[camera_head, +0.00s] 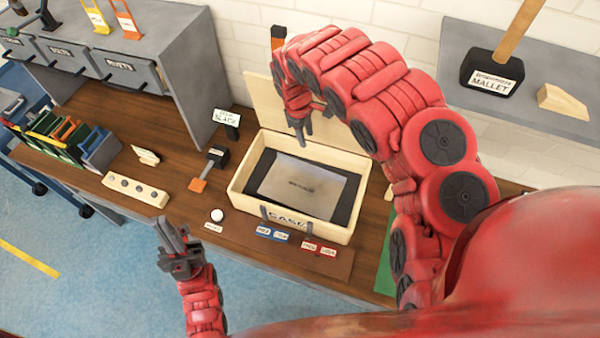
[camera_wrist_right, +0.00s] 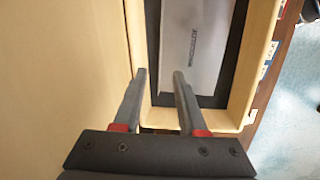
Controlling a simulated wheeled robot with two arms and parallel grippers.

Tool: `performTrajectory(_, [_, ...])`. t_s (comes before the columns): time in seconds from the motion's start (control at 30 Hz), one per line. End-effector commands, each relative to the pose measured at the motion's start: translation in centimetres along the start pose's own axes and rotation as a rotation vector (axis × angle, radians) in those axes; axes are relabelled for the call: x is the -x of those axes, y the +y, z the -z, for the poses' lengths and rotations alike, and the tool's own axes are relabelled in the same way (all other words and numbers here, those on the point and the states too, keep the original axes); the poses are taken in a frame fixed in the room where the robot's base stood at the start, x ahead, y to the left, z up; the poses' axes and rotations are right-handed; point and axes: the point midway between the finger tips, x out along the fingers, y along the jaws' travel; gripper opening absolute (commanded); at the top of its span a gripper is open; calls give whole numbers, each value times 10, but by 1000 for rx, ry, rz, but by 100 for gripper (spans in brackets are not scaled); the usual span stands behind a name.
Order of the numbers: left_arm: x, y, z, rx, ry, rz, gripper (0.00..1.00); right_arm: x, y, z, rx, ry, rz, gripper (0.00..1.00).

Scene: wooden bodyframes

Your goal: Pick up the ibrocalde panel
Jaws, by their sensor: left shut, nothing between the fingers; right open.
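A flat grey panel (camera_head: 303,187) lies in the dark lining of an open wooden case; its small dark lettering is too small to read. The panel also shows at the top of the right wrist view (camera_wrist_right: 196,42). My right gripper (camera_head: 299,136) is open and empty above the back edge of the case, near the raised lid. In the right wrist view its fingers (camera_wrist_right: 158,74) point at the case wall and the lining beside the panel. My left gripper (camera_head: 167,228) is shut and empty, in front of the workbench and left of the case.
The case (camera_head: 239,184) stands on the wooden bench with its lid (camera_head: 266,104) raised behind. Labelled blue and red tags (camera_head: 271,233) lie in front. A small hammer (camera_head: 209,168) and a light wooden block (camera_head: 134,189) lie to the left. A grey shelf with a mallet (camera_head: 492,73) is at upper right.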

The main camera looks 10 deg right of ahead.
Motion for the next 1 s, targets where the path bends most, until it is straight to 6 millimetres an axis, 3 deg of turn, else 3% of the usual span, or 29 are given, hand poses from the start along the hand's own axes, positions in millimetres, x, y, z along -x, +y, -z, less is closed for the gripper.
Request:
performTrajectory(0.4, [80,4,-13,0,-1,0,0,-82,-3,0,2,-7,3,41])
performTrajectory(0.57, [104,5,-17,0,-1,0,0,-106,-3,0,2,-6,2,41])
performTrajectory(0.6, [95,5,-16,0,-1,0,0,-106,-2,-2,2,-7,5,41])
performTrajectory(1.0, [82,4,-14,0,-1,0,0,-129,-1,1,0,-4,4,41])
